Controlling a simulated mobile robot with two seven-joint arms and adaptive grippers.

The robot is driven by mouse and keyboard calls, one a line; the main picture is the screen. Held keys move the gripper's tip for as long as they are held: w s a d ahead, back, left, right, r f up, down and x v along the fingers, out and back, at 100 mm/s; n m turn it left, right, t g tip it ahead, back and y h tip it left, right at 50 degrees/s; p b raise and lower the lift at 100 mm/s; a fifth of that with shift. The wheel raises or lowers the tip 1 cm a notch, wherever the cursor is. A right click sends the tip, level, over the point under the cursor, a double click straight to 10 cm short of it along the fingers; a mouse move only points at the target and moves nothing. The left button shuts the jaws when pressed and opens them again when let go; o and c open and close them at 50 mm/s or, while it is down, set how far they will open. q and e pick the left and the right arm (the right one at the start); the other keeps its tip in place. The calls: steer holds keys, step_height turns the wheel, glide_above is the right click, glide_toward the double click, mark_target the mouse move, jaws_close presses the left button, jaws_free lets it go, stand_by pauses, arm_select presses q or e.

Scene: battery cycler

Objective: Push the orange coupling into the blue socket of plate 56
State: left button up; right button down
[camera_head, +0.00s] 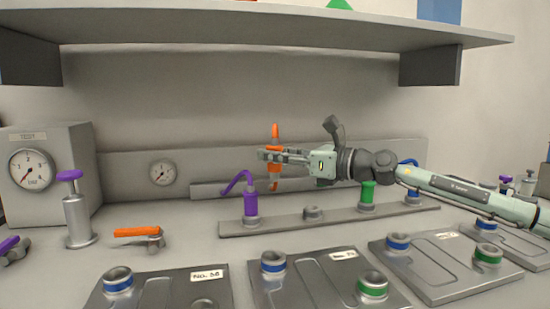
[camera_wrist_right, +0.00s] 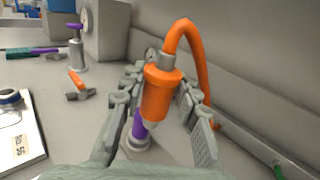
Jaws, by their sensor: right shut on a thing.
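The orange coupling (camera_head: 275,157) with its curved hose is held upright in my right gripper (camera_head: 264,156), in the air above the back of the bench. In the right wrist view the orange coupling (camera_wrist_right: 160,92) sits between the two fingers of the right gripper (camera_wrist_right: 158,105). Plate 56 (camera_head: 160,291) lies at the front left, with its label facing up. Its blue socket (camera_head: 118,281) is at the plate's left and looks empty. The socket also shows at the left edge of the right wrist view (camera_wrist_right: 10,98). My left gripper is not in view.
A rail (camera_head: 285,222) behind the plates carries purple (camera_head: 250,203), green (camera_head: 367,195) and blue couplings and one empty seat (camera_head: 312,212). An orange-handled valve (camera_head: 140,234) and a purple-topped pump (camera_head: 77,215) stand left. Other plates lie to the right. A shelf (camera_head: 250,35) hangs above.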

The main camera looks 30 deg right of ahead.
steer(key=shift+r, duration=2.15)
steer(key=shift+a, duration=0.1)
